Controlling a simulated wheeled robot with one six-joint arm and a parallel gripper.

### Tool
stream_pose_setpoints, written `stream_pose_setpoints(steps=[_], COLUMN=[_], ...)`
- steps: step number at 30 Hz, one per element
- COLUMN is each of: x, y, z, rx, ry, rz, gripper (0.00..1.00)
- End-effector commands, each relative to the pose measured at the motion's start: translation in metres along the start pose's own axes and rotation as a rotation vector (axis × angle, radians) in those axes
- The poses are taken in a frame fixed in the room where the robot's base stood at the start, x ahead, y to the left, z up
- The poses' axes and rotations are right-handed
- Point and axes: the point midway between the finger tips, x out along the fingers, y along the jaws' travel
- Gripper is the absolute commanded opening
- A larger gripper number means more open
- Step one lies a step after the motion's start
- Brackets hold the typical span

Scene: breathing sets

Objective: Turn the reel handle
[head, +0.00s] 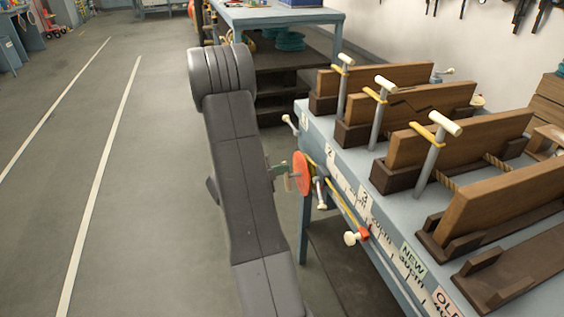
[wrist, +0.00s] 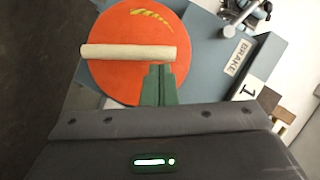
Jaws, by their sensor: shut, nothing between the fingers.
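The reel is an orange-red disc (head: 302,174) at the near left side of the blue bench in the head view. In the wrist view the disc (wrist: 122,82) nearly faces the camera, with a curved yellow mark on it. Its pale cream handle (wrist: 128,52) lies level across the disc. My gripper's green fingers (wrist: 160,68) are together and empty, just below the right half of the handle in the picture. I cannot tell whether they touch the handle or disc. In the head view my gripper (head: 282,168) is at the disc's left side.
The blue bench (head: 328,133) carries several wooden boards in dark holders with pale T-handles. A red-ended lever and pale knob (head: 351,238) stick out along its side. A BRAKE label (wrist: 237,57) shows beside the disc. The floor to the left is open.

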Motion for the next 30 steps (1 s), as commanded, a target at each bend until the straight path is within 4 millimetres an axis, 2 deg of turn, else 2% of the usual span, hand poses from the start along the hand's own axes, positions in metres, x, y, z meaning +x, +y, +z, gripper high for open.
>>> stream_pose_setpoints(steps=[1,5,18,30], x=[-0.0014,-0.0006,0.0028,-0.0023], y=[-0.0061,-0.0076,-0.0062,-0.0097], z=[-0.0020,-0.0002,0.0075,0.0018], rx=[-0.017,-0.056,-0.075,-0.075], ry=[-0.001,-0.002,-0.002,-0.002], rz=[0.008,0.026,0.034,0.035], gripper=[0.00,0.00,0.00,0.00])
